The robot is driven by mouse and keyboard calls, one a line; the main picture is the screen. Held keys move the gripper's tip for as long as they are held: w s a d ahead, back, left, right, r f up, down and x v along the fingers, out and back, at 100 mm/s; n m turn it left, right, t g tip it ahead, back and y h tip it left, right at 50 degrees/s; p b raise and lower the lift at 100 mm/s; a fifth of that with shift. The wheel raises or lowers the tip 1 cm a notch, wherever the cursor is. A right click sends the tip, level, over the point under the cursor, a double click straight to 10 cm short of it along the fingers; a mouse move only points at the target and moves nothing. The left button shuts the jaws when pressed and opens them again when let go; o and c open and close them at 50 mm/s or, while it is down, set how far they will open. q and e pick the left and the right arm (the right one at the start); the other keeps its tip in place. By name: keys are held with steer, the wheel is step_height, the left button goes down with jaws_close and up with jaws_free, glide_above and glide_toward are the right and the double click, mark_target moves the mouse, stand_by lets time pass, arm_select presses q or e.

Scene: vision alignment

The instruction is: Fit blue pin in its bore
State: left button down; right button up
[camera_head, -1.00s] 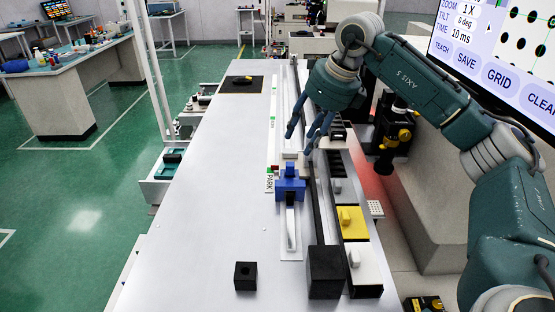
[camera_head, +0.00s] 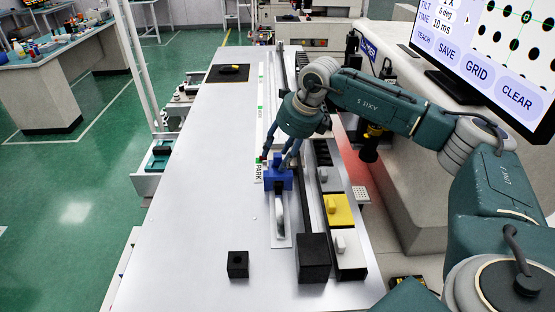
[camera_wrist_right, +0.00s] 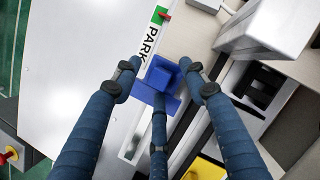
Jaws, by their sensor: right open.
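A blue blocky piece (camera_head: 279,178) stands on the narrow pale rail by the PARK label. It also shows in the wrist view (camera_wrist_right: 163,76), between my fingers. I cannot tell whether it is the pin or a carriage. My right gripper (camera_head: 278,158) is open and points down at it, with fingertips close around its top; contact is unclear. The same gripper (camera_wrist_right: 159,72) shows three spread fingers in the wrist view. A small black block (camera_head: 237,264) with a dark hole on top stands on the near table. My left gripper is out of view.
Right of the rail stand a tall black block (camera_head: 313,258), a white block (camera_head: 350,262) and a yellow block (camera_head: 338,211), the latter two with knobs. The pale table (camera_head: 190,200) left of the rail is mostly clear.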

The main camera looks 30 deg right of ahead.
steer(key=shift+r, duration=0.1)
jaws_close()
